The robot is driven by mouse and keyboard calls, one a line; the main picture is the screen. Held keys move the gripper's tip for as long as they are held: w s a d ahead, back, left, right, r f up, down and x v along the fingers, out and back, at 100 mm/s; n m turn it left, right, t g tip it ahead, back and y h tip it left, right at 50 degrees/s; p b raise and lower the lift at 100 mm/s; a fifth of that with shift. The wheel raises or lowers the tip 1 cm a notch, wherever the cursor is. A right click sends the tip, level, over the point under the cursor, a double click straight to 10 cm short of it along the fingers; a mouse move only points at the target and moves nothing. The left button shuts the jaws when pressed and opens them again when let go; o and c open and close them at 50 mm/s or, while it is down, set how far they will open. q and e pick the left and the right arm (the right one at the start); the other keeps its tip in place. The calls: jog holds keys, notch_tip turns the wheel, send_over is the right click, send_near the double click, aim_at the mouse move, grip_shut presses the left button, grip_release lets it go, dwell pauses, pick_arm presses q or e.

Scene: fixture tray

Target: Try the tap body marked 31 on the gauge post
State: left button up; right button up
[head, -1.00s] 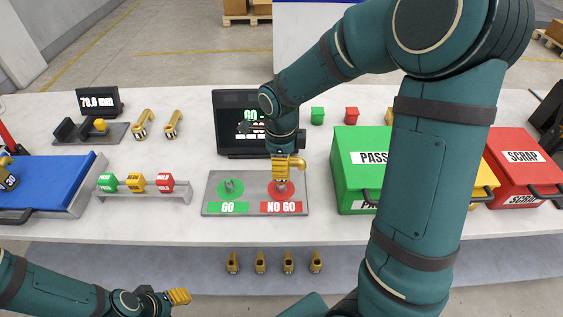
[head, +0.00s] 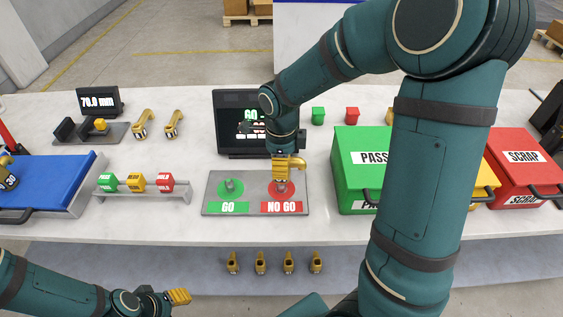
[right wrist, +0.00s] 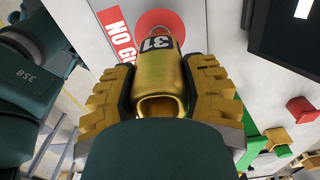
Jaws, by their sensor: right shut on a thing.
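The brass tap body marked 31 (right wrist: 160,85) is between the yellow fingers of my right gripper (head: 282,168), which is shut on it. Its spout (head: 298,162) points right in the head view. The number label faces the red NO GO disc in the right wrist view. The tap is over the NO GO post (head: 281,187) of the gauge plate (head: 256,200); I cannot tell whether it touches the post. The GO post (head: 230,186) stands bare on its green disc to the left. My left gripper (head: 180,296) is low at the front left; its finger opening is unclear.
A screen (head: 228,135) stands behind the gauge plate. The green PASS bin (head: 345,180) is to the right, with the red SCRAP bin (head: 520,165) beyond. A rack of coloured blocks (head: 145,192) and a blue tray (head: 60,185) are left. Two brass taps (head: 142,125) lie behind.

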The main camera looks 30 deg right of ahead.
jog(key=shift+f+b, duration=0.65)
jog(key=shift+f, duration=0.2)
dwell(0.6)
jog(key=shift+s+f, duration=0.1)
jog(key=shift+f, duration=0.05)
dwell(1.4)
jog(key=shift+r+p, duration=1.5)
jog(key=shift+r, duration=0.55)
